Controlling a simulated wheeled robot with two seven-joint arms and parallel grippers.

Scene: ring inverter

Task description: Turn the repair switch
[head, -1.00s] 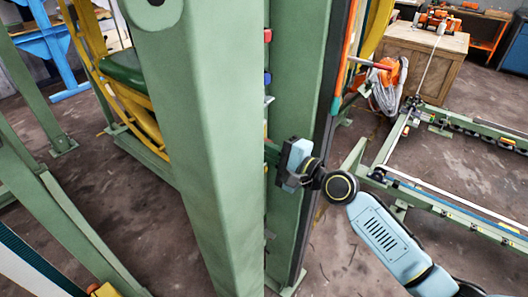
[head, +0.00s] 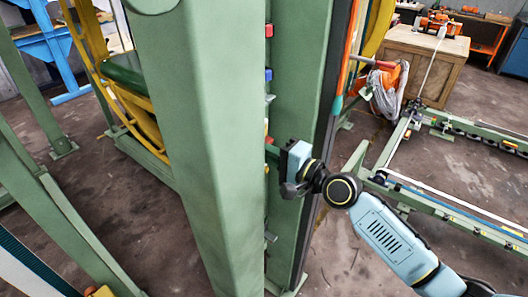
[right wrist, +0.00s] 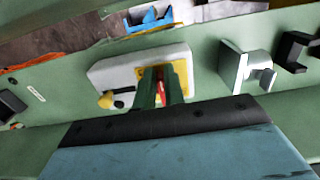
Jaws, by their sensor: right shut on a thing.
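My right gripper (head: 273,153) reaches the inner side of a green post in the head view, and the post's edge partly hides its fingertips. In the right wrist view, the gripper's two fingers (right wrist: 160,92) are closed around a small red switch part (right wrist: 161,86). A yellow plate (right wrist: 181,76) lies behind it on a pale grey switch box (right wrist: 114,77). The fingers cover most of the switch, so its exact angle cannot be told. A small yellow-and-black knob (right wrist: 107,100) sits on the box, left of the fingers. My left gripper is not in view.
A silver bracket (right wrist: 243,66) and a black handle (right wrist: 296,50) stick out right of the switch box. The large green post (head: 205,150) fills the middle of the head view. A green floor rail (head: 450,205) runs at the right.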

